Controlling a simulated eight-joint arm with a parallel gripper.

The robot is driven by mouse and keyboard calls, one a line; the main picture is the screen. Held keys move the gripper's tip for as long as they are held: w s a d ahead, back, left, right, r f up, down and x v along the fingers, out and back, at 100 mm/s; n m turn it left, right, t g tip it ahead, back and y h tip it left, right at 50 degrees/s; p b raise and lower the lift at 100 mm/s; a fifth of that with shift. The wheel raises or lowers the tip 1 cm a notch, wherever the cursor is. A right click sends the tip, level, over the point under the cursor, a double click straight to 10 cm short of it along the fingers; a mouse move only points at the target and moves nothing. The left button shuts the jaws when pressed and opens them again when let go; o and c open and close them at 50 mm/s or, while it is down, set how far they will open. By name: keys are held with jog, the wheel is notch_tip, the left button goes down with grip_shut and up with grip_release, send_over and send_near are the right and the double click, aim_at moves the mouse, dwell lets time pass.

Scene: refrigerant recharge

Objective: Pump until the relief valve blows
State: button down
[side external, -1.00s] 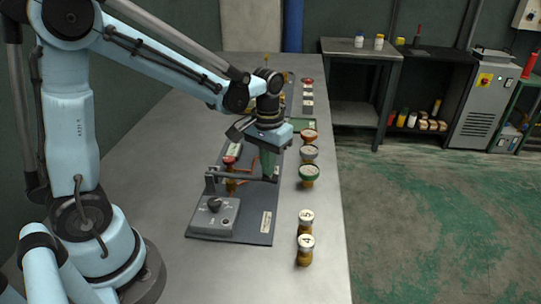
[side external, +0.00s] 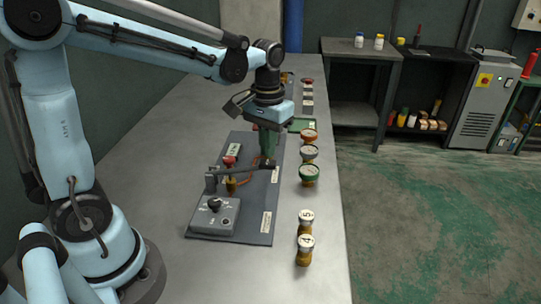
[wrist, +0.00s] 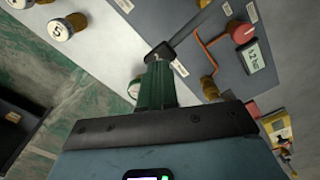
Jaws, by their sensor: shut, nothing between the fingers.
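The pump rig is a dark grey plate (side external: 256,222) on the bench. A grey lever (side external: 240,170) runs from a post on its left to its far end at my fingertips. My gripper (side external: 267,163) is shut and empty, pointing down at the lever's end. In the wrist view the green fingers (wrist: 157,62) meet the lever's black end block (wrist: 161,50); firm contact cannot be told. A red knob (wrist: 243,33) tops copper piping, beside a display (wrist: 253,57) that seems to read 1.2 bar. No blown relief valve is discernible.
A grey control box (side external: 214,216) with a black knob sits at the plate's near end. Gauge-topped fittings (side external: 309,173) and numbered brass canisters (side external: 305,250) line the bench's right side. Bare bench (side external: 165,175) lies left of the plate.

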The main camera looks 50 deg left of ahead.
aim_at(268, 161)
jog(key=shift+f, duration=2.65)
jog(key=shift+r, duration=2.7)
jog(key=shift+f, duration=0.15)
jog(key=shift+r, duration=2.65)
